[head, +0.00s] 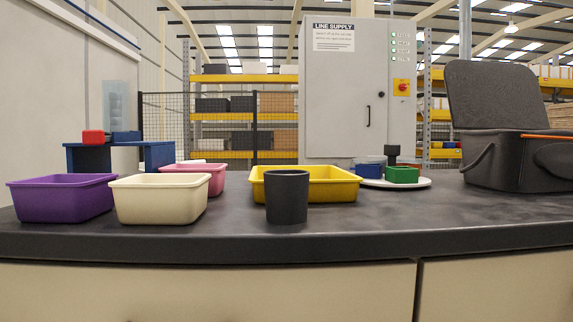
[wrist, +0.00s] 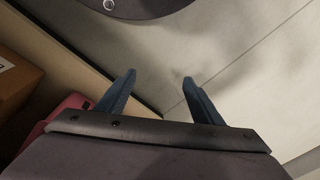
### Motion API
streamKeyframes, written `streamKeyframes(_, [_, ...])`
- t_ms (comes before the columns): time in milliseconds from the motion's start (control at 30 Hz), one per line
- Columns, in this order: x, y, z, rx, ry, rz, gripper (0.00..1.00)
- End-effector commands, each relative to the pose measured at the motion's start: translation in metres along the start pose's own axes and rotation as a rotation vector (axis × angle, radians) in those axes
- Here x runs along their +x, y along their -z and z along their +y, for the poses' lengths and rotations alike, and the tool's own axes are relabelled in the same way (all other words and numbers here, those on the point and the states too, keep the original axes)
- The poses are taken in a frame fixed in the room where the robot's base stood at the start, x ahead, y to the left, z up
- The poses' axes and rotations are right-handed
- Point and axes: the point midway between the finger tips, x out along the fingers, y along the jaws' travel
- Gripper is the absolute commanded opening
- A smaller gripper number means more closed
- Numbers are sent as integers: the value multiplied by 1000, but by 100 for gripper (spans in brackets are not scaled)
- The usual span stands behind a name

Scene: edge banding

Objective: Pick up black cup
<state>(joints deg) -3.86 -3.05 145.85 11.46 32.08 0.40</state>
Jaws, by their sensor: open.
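The black cup (head: 287,198) stands upright near the front edge of the dark worktop, in front of the yellow tray, in the head view. Its mouth faces up and nothing touches it from above. My gripper (wrist: 159,80) shows only in the wrist view, with its two blue fingers apart and nothing between them. The cup is not visible in the wrist view. How far the gripper is from the cup cannot be told.
Purple (head: 62,199), cream (head: 160,200) and pink (head: 194,177) trays stand left of the cup. The yellow tray (head: 335,184) is close behind it. A white plate (head: 410,184) with small items and a dark open case (head: 505,165) are at right. Bare worktop (head: 400,215) lies right of the cup.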

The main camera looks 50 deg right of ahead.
Motion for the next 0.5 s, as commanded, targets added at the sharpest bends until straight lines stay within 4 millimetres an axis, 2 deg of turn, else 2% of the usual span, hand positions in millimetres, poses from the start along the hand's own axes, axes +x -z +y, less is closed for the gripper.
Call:
streamKeyframes(33, [-27, 7, -12, 20, 19, 12, 61])
streamKeyframes(300, [-84, 41, -57, 171, 101, 102, 61])
streamKeyframes(500, [-127, 64, -80, 294, 131, 166, 61])
